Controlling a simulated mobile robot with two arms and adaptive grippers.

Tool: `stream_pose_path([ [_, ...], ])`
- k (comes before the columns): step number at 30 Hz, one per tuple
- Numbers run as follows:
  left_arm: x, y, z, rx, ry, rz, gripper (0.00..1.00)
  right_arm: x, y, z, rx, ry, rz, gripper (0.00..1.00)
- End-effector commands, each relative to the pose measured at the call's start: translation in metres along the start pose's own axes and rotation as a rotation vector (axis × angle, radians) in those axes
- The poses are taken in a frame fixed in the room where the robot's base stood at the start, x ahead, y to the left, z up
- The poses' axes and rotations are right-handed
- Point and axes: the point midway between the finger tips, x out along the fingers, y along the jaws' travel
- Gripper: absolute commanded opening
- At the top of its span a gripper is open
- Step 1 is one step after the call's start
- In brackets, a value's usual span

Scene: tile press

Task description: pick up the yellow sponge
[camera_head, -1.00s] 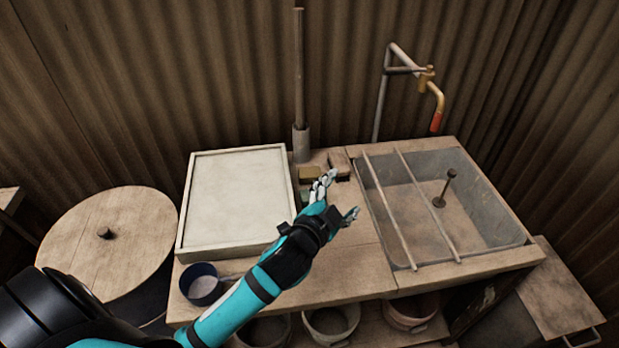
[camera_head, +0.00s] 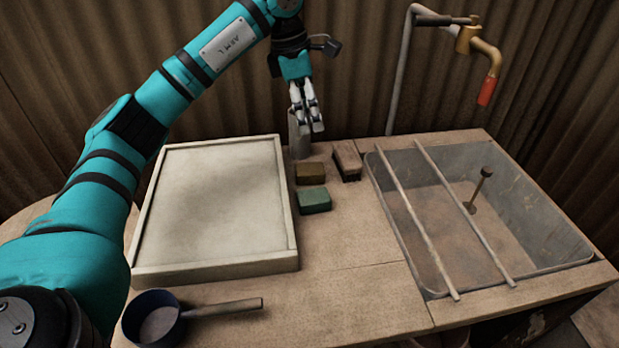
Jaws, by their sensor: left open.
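The yellow sponge (camera_head: 310,172) is a small dull yellow-brown block on the wooden worktop, just right of the white framed slab. A green block (camera_head: 314,199) lies right in front of it. My left gripper (camera_head: 309,127) points down, open and empty, above and behind the sponge and apart from it. It partly hides the upright grey holder at the back. My right gripper is out of view.
A brown block (camera_head: 347,160) lies right of the sponge. The white slab (camera_head: 212,205) is at left, a blue-rimmed pan (camera_head: 155,318) in front. A basin (camera_head: 525,215) with two rods across it and a tap (camera_head: 480,50) are at right. The front middle worktop is clear.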

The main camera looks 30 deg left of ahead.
Motion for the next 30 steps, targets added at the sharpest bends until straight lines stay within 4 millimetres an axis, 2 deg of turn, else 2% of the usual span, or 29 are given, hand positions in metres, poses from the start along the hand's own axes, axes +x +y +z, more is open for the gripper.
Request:
stream_pose_path([
  [2,-0.007,0.006,-0.015,-0.017,0.051,0.017,0.75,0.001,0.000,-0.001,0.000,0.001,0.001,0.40],
  [5,-0.002,0.008,-0.023,-0.025,0.077,0.020,0.75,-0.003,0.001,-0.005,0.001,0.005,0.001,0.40],
  [18,0.089,0.008,-0.028,-0.023,0.075,0.017,0.75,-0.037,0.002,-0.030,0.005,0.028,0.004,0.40],
  [30,0.128,0.011,-0.030,-0.023,0.073,0.017,0.75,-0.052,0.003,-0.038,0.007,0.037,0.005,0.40],
])
